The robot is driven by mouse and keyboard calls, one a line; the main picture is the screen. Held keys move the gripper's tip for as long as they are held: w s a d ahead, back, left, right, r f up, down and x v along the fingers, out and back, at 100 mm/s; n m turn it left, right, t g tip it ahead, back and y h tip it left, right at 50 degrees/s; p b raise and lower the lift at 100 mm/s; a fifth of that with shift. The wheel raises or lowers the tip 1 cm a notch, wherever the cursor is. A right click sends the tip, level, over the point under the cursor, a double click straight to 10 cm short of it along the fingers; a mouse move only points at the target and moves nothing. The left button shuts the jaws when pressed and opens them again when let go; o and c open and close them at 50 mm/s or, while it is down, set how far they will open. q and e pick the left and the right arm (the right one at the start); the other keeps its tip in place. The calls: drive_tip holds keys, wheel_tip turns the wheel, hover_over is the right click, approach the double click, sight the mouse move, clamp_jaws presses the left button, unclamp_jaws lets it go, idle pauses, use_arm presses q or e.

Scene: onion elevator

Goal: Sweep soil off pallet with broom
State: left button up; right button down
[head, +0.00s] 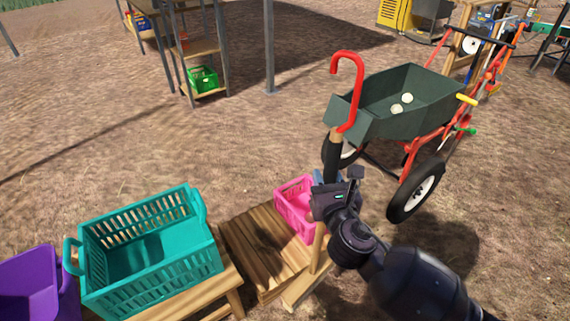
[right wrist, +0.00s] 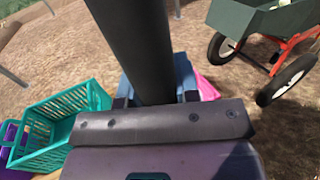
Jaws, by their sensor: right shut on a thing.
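My right gripper (head: 331,183) is shut on a long upright handle, which I take to be the broom (head: 334,152). The handle has a red hooked top, a black grip and a pale wooden lower shaft. In the right wrist view, the black shaft (right wrist: 135,45) stands between the fingers. The slatted wooden pallet (head: 254,244) lies low on the ground, left of the lower shaft. A darker patch shows on its slats; I cannot tell whether it is soil or shadow. The broom's bristles cannot be made out. My left gripper is out of view.
A pink crate (head: 293,207) is at the pallet's far right side. A teal basket (head: 150,250) stands on a wooden stand at left, beside a purple bin (head: 35,285). A green wheelbarrow (head: 410,100) stands behind right. Open dirt ground lies beyond the pallet.

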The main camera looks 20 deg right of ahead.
drive_tip(key=w+a+f+m+h+b, duration=0.1)
drive_tip(key=w+a+f+h+b, duration=0.15)
drive_tip(key=w+f, duration=0.55)
drive_tip(key=w+a+f+m+h+b, duration=0.1)
drive_tip(key=w+f+b, duration=0.35)
drive_tip(key=w, duration=0.85)
use_arm(q)
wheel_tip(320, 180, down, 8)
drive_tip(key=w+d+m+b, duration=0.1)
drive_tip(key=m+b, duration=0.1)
drive_tip(key=b, duration=0.4)
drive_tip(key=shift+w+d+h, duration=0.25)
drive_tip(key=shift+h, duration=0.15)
use_arm(e)
wheel_tip(320, 180, down, 10)
drive_tip(key=shift+s+d, duration=0.2)
drive_tip(key=shift+d, duration=0.05)
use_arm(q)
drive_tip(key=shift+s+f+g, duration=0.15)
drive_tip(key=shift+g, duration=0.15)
use_arm(e)
drive_tip(key=shift+r, duration=0.1)
